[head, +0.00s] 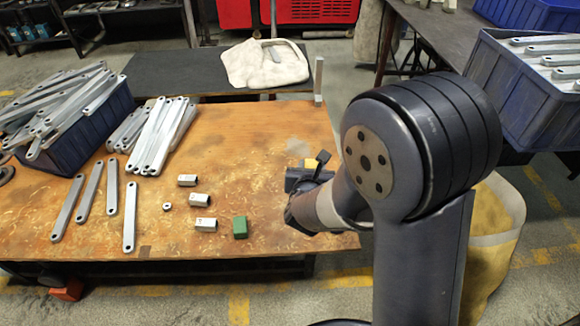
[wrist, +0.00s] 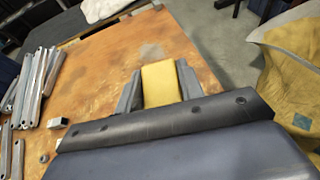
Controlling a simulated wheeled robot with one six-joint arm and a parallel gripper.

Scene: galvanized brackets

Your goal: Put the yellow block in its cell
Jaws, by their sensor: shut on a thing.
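The yellow block (wrist: 161,84) sits between the two fingers of my gripper (wrist: 160,88) in the wrist view, with a finger against each side. In the head view only a small part of the yellow block (head: 310,163) shows. There my gripper (head: 305,175) is over the right part of the wooden table, and my arm hides some of it. I cannot tell whether the block touches the table. I cannot make out a cell for the block in either view.
A green block (head: 240,227) and several grey metal pieces (head: 205,224) lie left of my gripper on the table (head: 265,190). Flat brackets (head: 130,217) lie farther left, beside a blue bin (head: 85,130) full of brackets. A white cloth (head: 265,65) lies behind. The table's middle is clear.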

